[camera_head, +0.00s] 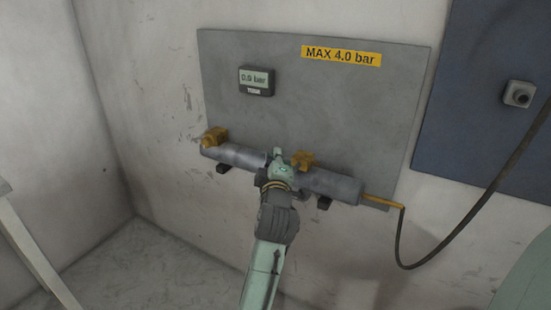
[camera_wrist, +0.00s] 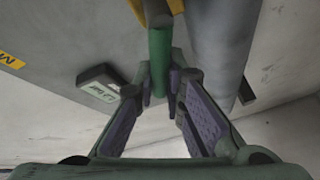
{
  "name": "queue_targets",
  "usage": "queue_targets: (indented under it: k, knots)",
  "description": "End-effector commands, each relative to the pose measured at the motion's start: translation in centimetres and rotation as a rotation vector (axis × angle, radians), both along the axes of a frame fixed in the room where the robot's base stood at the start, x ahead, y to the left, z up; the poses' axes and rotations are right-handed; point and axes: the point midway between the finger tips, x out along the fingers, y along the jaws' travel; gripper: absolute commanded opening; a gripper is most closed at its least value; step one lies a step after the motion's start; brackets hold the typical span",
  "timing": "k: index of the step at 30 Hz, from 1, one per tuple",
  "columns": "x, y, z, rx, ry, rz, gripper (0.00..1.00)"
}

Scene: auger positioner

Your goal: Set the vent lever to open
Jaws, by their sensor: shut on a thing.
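The vent lever (camera_wrist: 159,60) is a green bar in the wrist view. It runs from a yellow valve body (camera_wrist: 152,12) alongside the grey pipe (camera_wrist: 222,50). My gripper (camera_wrist: 161,92) has its purple-padded fingers closed around the lever's free end. In the head view my gripper (camera_head: 278,160) is at the middle of the horizontal pipe (camera_head: 333,186), just left of the right-hand yellow valve (camera_head: 303,159). There the gripper mostly hides the lever.
A second yellow fitting (camera_head: 214,137) sits at the pipe's left end. A small display (camera_head: 256,81) appears to read 0.0 bar. A yellow "MAX 4.0 bar" label (camera_head: 341,56) is on the grey panel (camera_head: 300,110). A dark hose (camera_head: 400,245) hangs at the right.

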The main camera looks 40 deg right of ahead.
Motion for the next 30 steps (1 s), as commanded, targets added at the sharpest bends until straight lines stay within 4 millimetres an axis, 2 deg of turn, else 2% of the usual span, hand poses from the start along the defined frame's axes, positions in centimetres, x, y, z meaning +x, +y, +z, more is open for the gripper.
queue_targets:
  k: [16, 20, 30]
  knots:
    - [0.0, 0.0, 0.1, -0.006, 0.016, 0.000, 0.00]
    - [0.1, 0.0, 0.0, -0.039, 0.102, -0.002, 0.00]
    - [0.3, 0.1, -1.8, -0.137, 0.338, 0.000, 0.00]
